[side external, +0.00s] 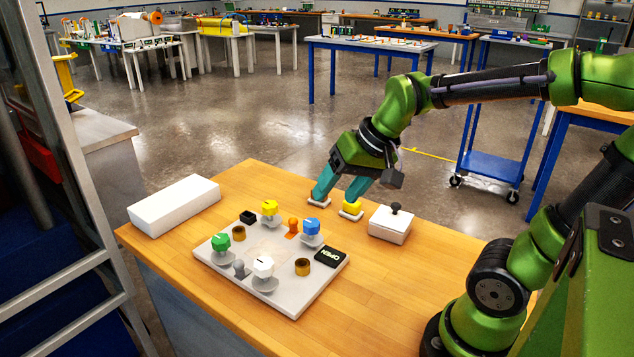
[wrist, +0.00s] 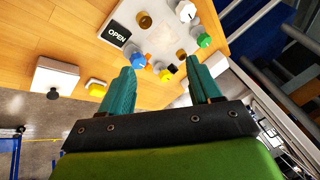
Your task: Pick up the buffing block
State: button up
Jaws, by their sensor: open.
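No item is labelled as the buffing block. A long plain white block (side external: 175,204) at the table's left end is the most block-like thing; in the wrist view a white shape (wrist: 217,66), partly behind the right-hand finger, seems to be it. My gripper (side external: 337,198) has its teal fingers spread and pointing down near the table's back edge, well right of that block. It is empty. The wrist view shows the gap between its fingers (wrist: 162,68). A yellow knob on a pale base (side external: 353,207) is close by one fingertip. A pale pad shows at the other fingertip.
A light board (side external: 279,296) holds green (side external: 221,242), yellow (side external: 269,207), blue (side external: 311,227) and white (side external: 263,266) knobs, brass rings and a black OPEN sign (side external: 328,254). A white box with a black knob (side external: 390,225) stands right. The table front is clear.

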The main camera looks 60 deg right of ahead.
jog(key=w+d+f+m+g+h, duration=0.1)
jog(key=w+d+f+m+g, duration=0.15)
jog(key=w+d+m, duration=0.95)
jog(key=w+d+f+m+g, duration=0.25)
jog(key=w+d+m, duration=0.55)
jog(key=d+m, duration=0.75)
jog(key=shift+m+t+h, duration=0.3)
jog(key=shift+m+t, duration=0.3)
jog(key=shift+m, duration=0.15)
jog(key=f, duration=0.5)
jog(key=w+a+f, duration=0.1)
jog(key=f, duration=0.5)
jog(key=w+f, duration=0.1)
jog(key=f, duration=0.4)
jog(key=shift+w+a+f, duration=0.15)
jog(key=shift+a+f, duration=0.1)
jog(key=shift+a, duration=0.05)
jog(key=c, duration=1.1)
jog(key=shift+o, duration=0.2)
notch_tip(320, 180, up, 10)
jog(key=shift+r, duration=0.1)
